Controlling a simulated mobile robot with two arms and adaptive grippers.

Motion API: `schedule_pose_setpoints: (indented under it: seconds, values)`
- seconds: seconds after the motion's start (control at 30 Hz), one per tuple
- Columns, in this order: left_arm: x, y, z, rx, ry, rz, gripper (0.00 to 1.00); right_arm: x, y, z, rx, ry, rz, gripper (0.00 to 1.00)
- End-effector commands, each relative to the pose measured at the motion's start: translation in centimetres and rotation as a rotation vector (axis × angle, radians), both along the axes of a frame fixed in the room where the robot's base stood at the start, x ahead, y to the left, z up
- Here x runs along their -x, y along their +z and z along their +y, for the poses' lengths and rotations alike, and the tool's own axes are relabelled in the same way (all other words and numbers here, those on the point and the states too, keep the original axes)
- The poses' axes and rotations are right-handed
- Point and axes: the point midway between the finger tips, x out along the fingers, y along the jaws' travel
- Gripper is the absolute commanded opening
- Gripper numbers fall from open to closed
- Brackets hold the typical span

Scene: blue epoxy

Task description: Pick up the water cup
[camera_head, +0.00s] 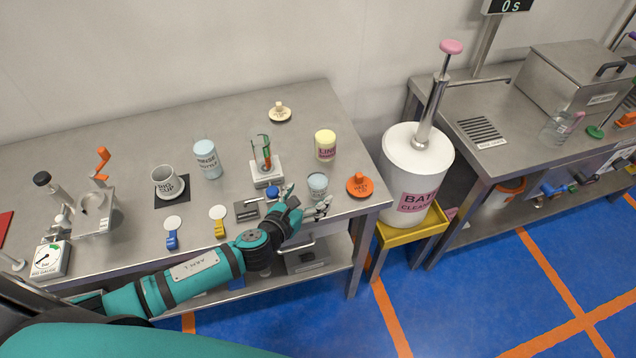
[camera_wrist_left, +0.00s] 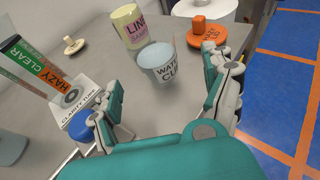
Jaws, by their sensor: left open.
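The water cup (camera_head: 317,184) is a small pale-blue cup near the front right of the steel table, close to the orange-knobbed disc. In the left wrist view the water cup (camera_wrist_left: 158,64) stands upright with its "WATER CUP" label partly visible. My left gripper (camera_head: 308,208) is open at the table's front edge, just in front of and left of the cup. In the wrist view its two fingers (camera_wrist_left: 165,95) are spread, with the cup beyond and between them, apart from both. My right gripper is in neither view.
The clarity tube stand (camera_head: 266,172) is left of the cup, the yellow-white jar (camera_head: 325,145) behind it and the orange disc (camera_head: 360,185) to its right. A blue knob (camera_wrist_left: 82,126) sits close to the left finger. A big white tank (camera_head: 412,165) stands right of the table.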

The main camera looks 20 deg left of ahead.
Motion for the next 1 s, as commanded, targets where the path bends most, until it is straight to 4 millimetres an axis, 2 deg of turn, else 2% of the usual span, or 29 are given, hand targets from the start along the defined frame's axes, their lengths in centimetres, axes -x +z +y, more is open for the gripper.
schedule_pose_setpoints:
  seconds: [0.27,0.43,0.53,0.87,1.0]
  values:
    - [-2.3,-0.5,-0.3,0.002,0.003,0.000,0.83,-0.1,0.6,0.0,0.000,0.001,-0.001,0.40]
    - [-4.8,-0.8,-0.5,0.005,0.003,0.001,0.83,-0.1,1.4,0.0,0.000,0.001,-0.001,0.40]
    - [-6.0,-1.5,-0.7,0.004,0.003,0.001,0.83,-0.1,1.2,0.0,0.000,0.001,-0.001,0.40]
    - [-6.6,-1.8,-0.8,0.002,0.002,0.001,0.83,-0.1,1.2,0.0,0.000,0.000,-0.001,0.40]
    - [-6.6,-1.8,-0.8,0.002,0.002,0.001,0.65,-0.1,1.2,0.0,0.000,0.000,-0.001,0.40]
